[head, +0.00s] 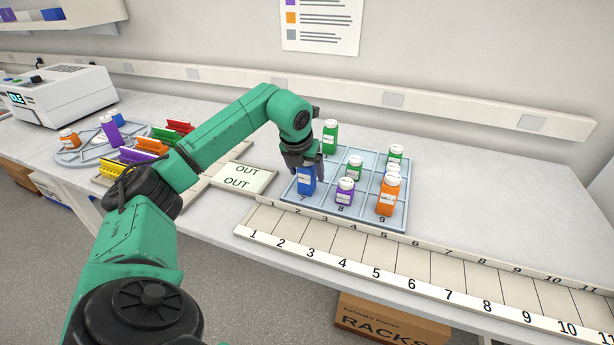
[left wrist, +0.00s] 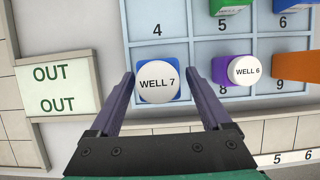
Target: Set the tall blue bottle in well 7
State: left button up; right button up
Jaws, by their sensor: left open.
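The blue bottle (head: 306,181) with a white cap stands upright in the front-left cell of the blue-grey rack (head: 372,223), just behind the number 7. In the left wrist view the white cap of the blue bottle (left wrist: 157,84) reads "WELL 7". My left gripper (head: 304,163) is above that cell, pointing down. In the left wrist view my left gripper (left wrist: 160,80) is open, with one finger on each side of the bottle and gaps showing. The bottle's base is hard to see. My right gripper is not in view.
A purple bottle (head: 345,191) stands in cell 8 and an orange bottle (head: 386,200) in cell 9. Several green bottles stand farther back. An OUT panel (head: 238,179) lies left of the rack. A numbered strip (head: 380,252) runs in front. The bench to the right is clear.

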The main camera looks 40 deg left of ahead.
pick_arm(q)
jog(key=v, duration=1)
